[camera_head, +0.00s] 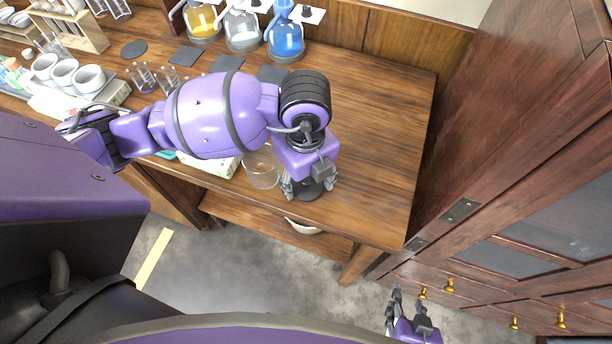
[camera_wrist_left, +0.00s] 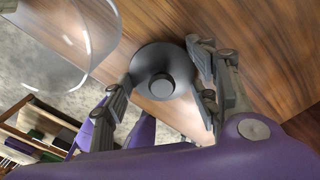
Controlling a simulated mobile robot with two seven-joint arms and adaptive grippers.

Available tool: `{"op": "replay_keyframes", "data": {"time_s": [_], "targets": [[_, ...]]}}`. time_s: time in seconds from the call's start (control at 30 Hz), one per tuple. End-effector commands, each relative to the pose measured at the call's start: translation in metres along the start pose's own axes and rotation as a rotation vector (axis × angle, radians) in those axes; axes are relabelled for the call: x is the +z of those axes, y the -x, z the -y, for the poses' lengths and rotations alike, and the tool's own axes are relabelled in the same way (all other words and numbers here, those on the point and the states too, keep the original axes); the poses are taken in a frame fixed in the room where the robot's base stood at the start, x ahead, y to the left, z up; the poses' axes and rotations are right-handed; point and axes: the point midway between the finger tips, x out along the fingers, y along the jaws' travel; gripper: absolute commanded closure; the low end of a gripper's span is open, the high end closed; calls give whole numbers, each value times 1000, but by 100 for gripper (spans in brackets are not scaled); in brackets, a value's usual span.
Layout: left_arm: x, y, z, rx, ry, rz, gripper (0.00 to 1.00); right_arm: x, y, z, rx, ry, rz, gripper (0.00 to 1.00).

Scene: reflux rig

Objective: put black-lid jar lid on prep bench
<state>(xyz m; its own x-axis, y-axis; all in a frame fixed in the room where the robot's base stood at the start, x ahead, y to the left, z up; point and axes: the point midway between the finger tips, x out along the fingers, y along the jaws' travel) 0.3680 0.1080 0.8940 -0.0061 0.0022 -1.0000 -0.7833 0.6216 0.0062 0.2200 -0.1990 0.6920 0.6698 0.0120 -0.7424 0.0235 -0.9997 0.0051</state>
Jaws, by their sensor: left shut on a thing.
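The black lid (camera_wrist_left: 150,62) is a round dark disc with a knob in its middle. My left gripper (camera_wrist_left: 163,88) is shut on it, with fingers on either side of the knob. In the head view the lid (camera_head: 307,191) shows under my left gripper (camera_head: 309,187), near the front edge of the wooden prep bench (camera_head: 376,165). I cannot tell whether the lid touches the bench top. A clear open glass jar (camera_head: 262,169) stands just left of the lid; it also shows in the wrist view (camera_wrist_left: 58,45). My right gripper (camera_head: 408,311) is open and empty, in front of the bench.
Blue (camera_head: 285,40), clear and yellow flasks stand at the back. Dark square mats (camera_head: 226,63) lie before them. White cups (camera_head: 64,72) and beakers (camera_head: 143,77) are at the left. A wooden cabinet (camera_head: 520,190) closes off the right. The bench's right part is clear.

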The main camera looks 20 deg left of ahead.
Motion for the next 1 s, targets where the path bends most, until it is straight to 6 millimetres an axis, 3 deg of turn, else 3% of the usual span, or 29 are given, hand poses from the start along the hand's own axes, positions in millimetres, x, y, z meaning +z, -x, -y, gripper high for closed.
{"op": "replay_keyframes", "data": {"time_s": [0.27,0.3,0.43,0.77,0.87,1.0], "targets": [[0,-1,1,-2,0,1,72,1,1,-4,1,11,2,60],[0,-1,1,-3,0,1,43,2,1,-4,1,12,2,60],[0,-1,1,-3,0,1,27,2,1,-5,1,14,2,60],[0,0,1,-3,0,1,27,1,1,-3,0,8,1,60],[0,8,1,-4,0,2,27,-2,1,-1,0,3,-3,60],[1,32,2,-8,-2,4,27,-7,2,1,-2,-3,-10,60]]}}
